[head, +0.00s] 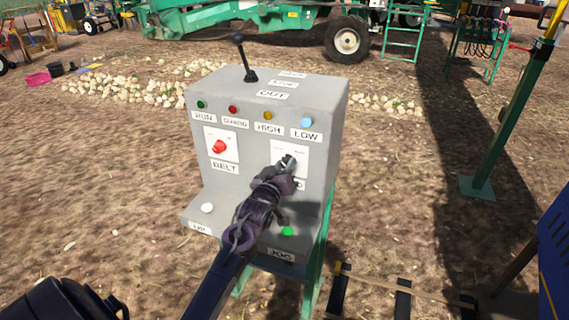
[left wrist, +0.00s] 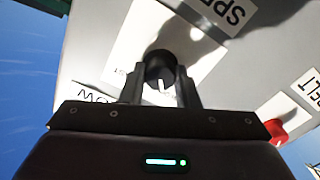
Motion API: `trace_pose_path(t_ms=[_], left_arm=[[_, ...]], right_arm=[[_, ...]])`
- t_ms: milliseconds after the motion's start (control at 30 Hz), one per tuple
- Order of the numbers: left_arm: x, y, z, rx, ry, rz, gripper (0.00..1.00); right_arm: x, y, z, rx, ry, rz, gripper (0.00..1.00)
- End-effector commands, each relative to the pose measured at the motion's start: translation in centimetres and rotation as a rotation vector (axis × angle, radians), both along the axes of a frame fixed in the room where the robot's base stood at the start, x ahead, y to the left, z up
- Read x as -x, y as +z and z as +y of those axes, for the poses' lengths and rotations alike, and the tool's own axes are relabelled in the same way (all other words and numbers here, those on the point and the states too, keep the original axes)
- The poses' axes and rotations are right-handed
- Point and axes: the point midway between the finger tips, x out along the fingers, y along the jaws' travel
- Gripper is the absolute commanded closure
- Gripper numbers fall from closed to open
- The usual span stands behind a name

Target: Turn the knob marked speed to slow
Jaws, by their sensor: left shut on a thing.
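The speed knob (left wrist: 160,67) is black with a white pointer mark and sits on a white plate (head: 291,150) at the right of the grey control box (head: 262,190). My left gripper (head: 286,163) is shut on the knob, one finger on each side, as the left wrist view (left wrist: 161,88) shows. The white mark points toward the gripper body. My right gripper is not in view.
The box also carries a red belt knob (head: 219,146), a black lever (head: 245,62) on top, a white button (head: 207,208) and a green button (head: 287,231). A green post (head: 505,120) stands at the right.

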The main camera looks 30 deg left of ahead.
Motion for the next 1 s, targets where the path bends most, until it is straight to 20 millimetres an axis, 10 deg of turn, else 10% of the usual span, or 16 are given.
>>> trace_pose_path(t_ms=[733, 767, 1000], left_arm=[[0.00, -0.08, 0.01, 0.090, 0.000, -0.020, 0.95], [0.00, -0.08, 0.01, 0.090, 0.000, -0.020, 0.71], [0.00, -0.05, 0.01, 0.089, 0.000, -0.020, 0.50]], right_arm=[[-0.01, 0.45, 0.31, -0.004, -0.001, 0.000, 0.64], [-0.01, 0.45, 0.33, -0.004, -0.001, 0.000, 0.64], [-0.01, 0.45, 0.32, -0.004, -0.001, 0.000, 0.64]])
